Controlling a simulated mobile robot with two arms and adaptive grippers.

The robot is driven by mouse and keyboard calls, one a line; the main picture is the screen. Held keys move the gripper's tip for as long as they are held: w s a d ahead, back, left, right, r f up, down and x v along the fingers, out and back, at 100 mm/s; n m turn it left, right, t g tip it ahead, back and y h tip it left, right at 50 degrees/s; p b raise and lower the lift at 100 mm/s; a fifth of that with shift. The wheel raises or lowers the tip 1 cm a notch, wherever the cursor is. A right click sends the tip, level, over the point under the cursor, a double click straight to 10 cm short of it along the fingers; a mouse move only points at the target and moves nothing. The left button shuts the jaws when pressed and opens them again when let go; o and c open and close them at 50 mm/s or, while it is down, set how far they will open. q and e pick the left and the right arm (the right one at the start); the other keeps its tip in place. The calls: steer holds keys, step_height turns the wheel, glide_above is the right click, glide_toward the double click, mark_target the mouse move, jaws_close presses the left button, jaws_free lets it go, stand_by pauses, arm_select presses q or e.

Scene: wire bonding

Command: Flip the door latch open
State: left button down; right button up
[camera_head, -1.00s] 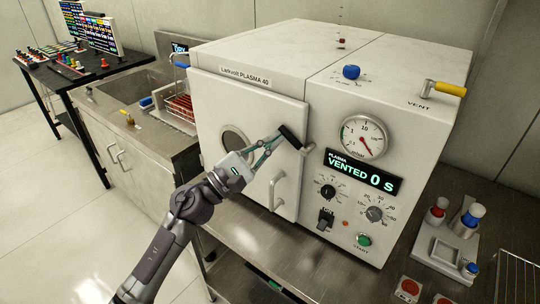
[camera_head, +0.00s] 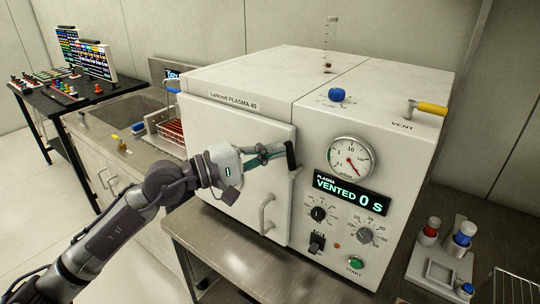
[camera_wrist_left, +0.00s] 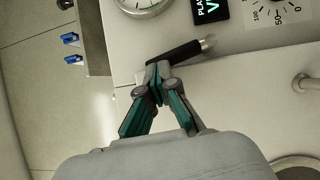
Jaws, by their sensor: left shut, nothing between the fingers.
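The door latch (camera_head: 291,156) has a black handle and sits at the right edge of the white chamber door (camera_head: 215,145). Its handle stands nearly upright in the head view. In the left wrist view the black latch handle (camera_wrist_left: 177,53) lies across the picture, its metal end at right. My left gripper (camera_head: 282,151) is shut and empty, its fingertips at the left side of the handle. In the left wrist view the closed gripper tips (camera_wrist_left: 157,72) are right against or very close to the handle's free end; contact is not certain. My right gripper is not in view.
The door handle (camera_head: 267,214) sits below the latch. The front panel carries a gauge (camera_head: 351,158), a "VENTED 0 S" display (camera_head: 352,190) and knobs. A bottle holder (camera_head: 440,268) stands at right.

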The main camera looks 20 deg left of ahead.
arm_select(q)
steer(key=shift+s+d+r+m+g+y, duration=0.15)
steer(key=shift+d+m+g+y, duration=0.15)
steer(key=shift+m, duration=0.3)
steer(key=shift+b, duration=0.3)
